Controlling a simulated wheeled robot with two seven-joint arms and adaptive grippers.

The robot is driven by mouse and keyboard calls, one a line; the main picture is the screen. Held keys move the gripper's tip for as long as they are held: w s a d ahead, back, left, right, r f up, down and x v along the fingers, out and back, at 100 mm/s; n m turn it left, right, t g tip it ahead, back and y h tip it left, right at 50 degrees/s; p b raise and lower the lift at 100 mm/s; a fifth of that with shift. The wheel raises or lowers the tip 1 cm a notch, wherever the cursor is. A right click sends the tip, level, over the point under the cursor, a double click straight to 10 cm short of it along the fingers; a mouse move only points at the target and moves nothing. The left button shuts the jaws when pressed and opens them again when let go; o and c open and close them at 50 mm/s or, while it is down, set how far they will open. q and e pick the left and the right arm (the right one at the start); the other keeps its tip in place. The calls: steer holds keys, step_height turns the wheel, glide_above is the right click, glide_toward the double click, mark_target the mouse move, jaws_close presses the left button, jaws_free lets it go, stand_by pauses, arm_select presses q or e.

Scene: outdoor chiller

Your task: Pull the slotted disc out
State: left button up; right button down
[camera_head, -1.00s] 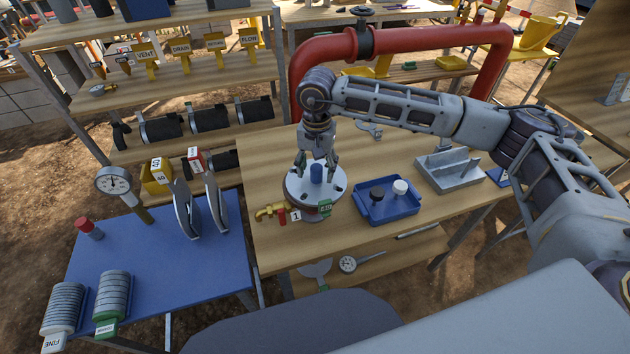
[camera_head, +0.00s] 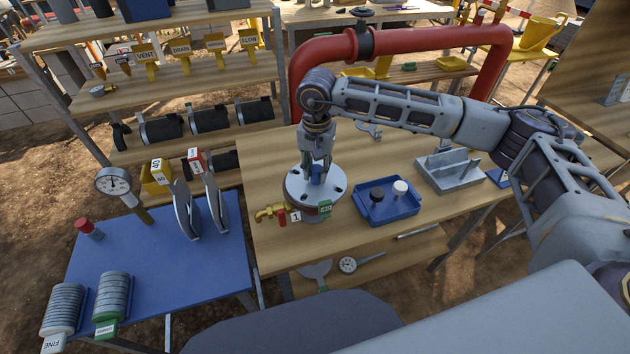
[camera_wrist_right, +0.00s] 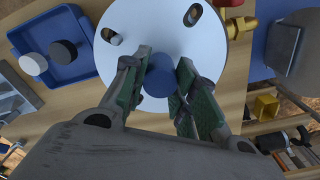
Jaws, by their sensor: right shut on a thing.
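The slotted disc (camera_head: 333,184) is a pale round plate with holes or slots near its rim. It sits on a round housing on the wooden table, and a blue knob (camera_head: 317,176) stands up from its middle. The disc also shows in the right wrist view (camera_wrist_right: 175,28), with the blue knob (camera_wrist_right: 159,76) at its centre. My right gripper (camera_head: 317,168) points down over the disc and is shut on the blue knob, with a green-padded finger on each side. The disc looks seated on the housing. My left gripper is out of view.
A red-handled brass valve (camera_head: 272,211) and a green tag (camera_head: 325,208) are at the housing's front. A blue tray (camera_head: 388,213) with a black and a white cap stands to the right. A grey metal stand (camera_head: 448,178) is beyond it. A red pipe (camera_head: 430,40) arches behind.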

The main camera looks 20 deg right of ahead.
mark_target(316, 168)
steer(key=shift+r, duration=0.65)
stand_by(0.6)
steer(key=shift+r, duration=0.15)
steer(key=shift+r+p, duration=0.9)
steer(key=shift+r, duration=1.6)
steer(key=c, duration=1.8)
jaws_free()
jaws_close()
